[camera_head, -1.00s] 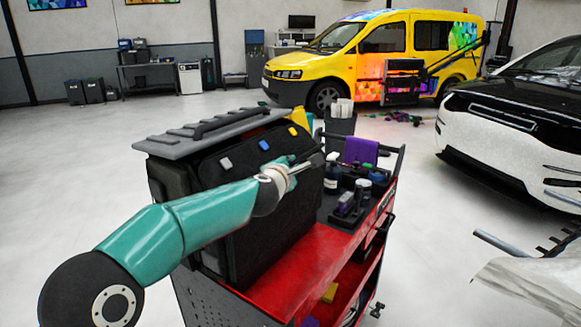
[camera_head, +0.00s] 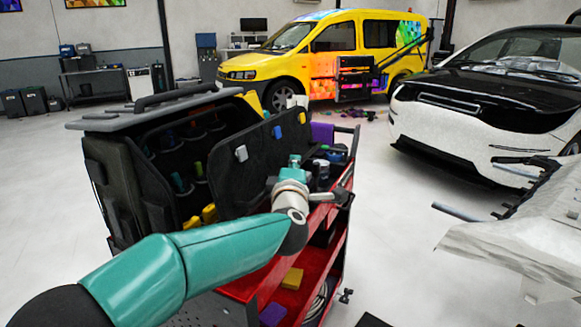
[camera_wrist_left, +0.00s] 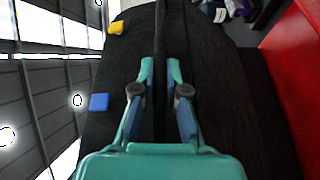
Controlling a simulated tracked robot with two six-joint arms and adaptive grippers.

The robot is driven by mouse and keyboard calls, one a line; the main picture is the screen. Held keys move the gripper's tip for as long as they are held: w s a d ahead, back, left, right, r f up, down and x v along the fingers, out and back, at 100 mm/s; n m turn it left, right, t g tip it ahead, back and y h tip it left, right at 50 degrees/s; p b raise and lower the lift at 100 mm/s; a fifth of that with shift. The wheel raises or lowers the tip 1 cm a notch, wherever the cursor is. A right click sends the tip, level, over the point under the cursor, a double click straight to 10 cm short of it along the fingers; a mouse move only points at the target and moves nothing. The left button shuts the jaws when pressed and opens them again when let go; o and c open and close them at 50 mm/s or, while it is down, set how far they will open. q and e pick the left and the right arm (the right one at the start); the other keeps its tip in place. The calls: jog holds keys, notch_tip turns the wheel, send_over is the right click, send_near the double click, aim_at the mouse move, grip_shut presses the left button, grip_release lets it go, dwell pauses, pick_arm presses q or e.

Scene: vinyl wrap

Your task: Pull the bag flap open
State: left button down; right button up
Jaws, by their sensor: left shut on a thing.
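The black tool bag (camera_head: 112,185) stands on the red cart under a grey lid. Its front flap (camera_head: 243,172) leans out from the bag at the top, and carries coloured tabs along its upper edge. The bag's inside shows behind it. My left gripper (camera_head: 295,161) is at the flap's outer face. In the left wrist view my left gripper (camera_wrist_left: 160,80) is shut on a dark upright strip of the flap (camera_wrist_left: 215,105), one finger on each side. The grip itself is hidden in the head view. My right gripper is not in view.
Colored tools (camera_head: 178,182) sit in the bag's inner pockets. The red cart (camera_head: 316,245) holds bottles behind my left arm and a yellow block (camera_head: 292,278) on its lower shelf. A white and black car (camera_head: 490,110) stands at right.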

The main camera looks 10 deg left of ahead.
pick_arm(q)
jog(key=shift+f, duration=0.1)
dwell(0.3)
jog(key=c, duration=1.2)
grip_release()
